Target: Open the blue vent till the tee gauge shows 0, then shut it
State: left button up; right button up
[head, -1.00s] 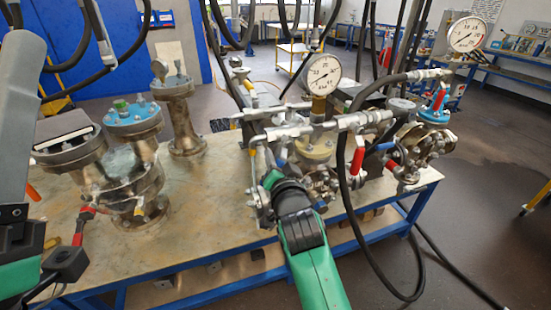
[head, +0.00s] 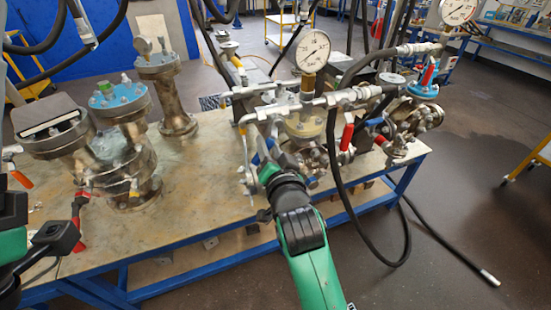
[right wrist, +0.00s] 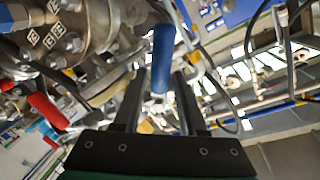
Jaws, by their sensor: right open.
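The tee gauge (head: 312,50), a round white dial, stands upright on the pipework; its needle is too small to read surely. The blue vent handle (right wrist: 163,60) hangs between the two fingers of my right gripper (right wrist: 158,98) in the right wrist view. The jaws are open around it, with a gap on each side. In the head view my right gripper (head: 262,166) is at the front left of the piping, partly hidden by my own wrist; a bit of the blue handle (head: 270,143) shows there. Of my left arm only dark and green parts show at the left edge.
A red lever (head: 347,136) is right of the gripper; another red handle (right wrist: 48,110) shows in the wrist view. A black hose (head: 335,190) loops in front of the bench (head: 215,205). Flanged vessels (head: 125,180) stand left. A second gauge (head: 457,10) is top right.

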jog(key=f+p+v, duration=0.1)
jog(key=v, duration=0.6)
jog(key=shift+r+p, duration=0.4)
jog(key=shift+r, duration=0.05)
jog(key=shift+s, duration=0.1)
